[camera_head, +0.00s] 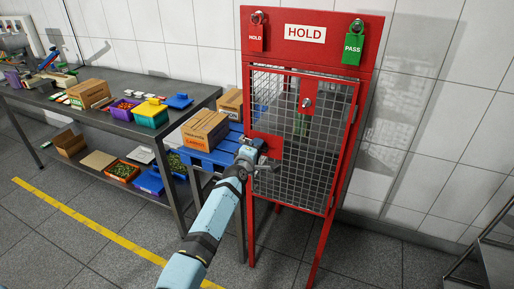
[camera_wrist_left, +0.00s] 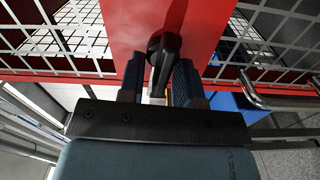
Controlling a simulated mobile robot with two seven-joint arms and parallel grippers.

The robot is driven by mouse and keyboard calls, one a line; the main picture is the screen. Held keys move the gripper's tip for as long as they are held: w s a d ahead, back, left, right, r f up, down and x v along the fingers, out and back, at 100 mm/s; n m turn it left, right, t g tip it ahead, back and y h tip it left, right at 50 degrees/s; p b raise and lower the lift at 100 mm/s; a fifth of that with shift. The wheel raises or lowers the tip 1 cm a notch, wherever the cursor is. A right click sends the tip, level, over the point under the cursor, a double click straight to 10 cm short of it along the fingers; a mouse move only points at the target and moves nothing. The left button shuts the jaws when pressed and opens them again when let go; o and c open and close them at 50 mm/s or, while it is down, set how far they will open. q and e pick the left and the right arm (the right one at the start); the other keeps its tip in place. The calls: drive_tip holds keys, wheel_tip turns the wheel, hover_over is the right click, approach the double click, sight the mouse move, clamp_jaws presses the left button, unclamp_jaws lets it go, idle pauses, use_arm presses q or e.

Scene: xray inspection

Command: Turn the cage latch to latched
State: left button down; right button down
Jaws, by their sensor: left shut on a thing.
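The red cage (camera_head: 357,130) stands at the centre right with its mesh door (camera_head: 310,165) in the frame. On the door's left side is a red latch plate (camera_head: 262,138), also large in the left wrist view (camera_wrist_left: 185,25). The dark cage latch (camera_wrist_left: 163,45) stands out from that plate. My left gripper (camera_head: 264,166) is at the plate, partly hiding the latch in the head view. In the left wrist view its fingers (camera_wrist_left: 158,80) are on either side of the latch and shut on it. My right gripper is not in view.
A metal table (camera_head: 205,91) with cardboard boxes (camera_head: 205,128) and colored bins stands left of the cage. A blue slatted surface (camera_head: 222,153) is beside the cage. Red HOLD (camera_head: 256,38) and green PASS (camera_head: 352,48) tags hang on top. Floor in front is clear.

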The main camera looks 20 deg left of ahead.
use_arm(q)
drive_tip(key=shift+n, duration=0.6)
drive_tip(key=c, duration=1.2)
unclamp_jaws()
drive_tip(key=shift+o, duration=0.2)
drive_tip(key=shift+s+p, duration=0.3)
drive_tip(key=shift+s, duration=0.1)
drive_tip(key=s+p, duration=0.5)
drive_tip(key=s, duration=0.8)
drive_tip(key=shift+a, duration=0.2)
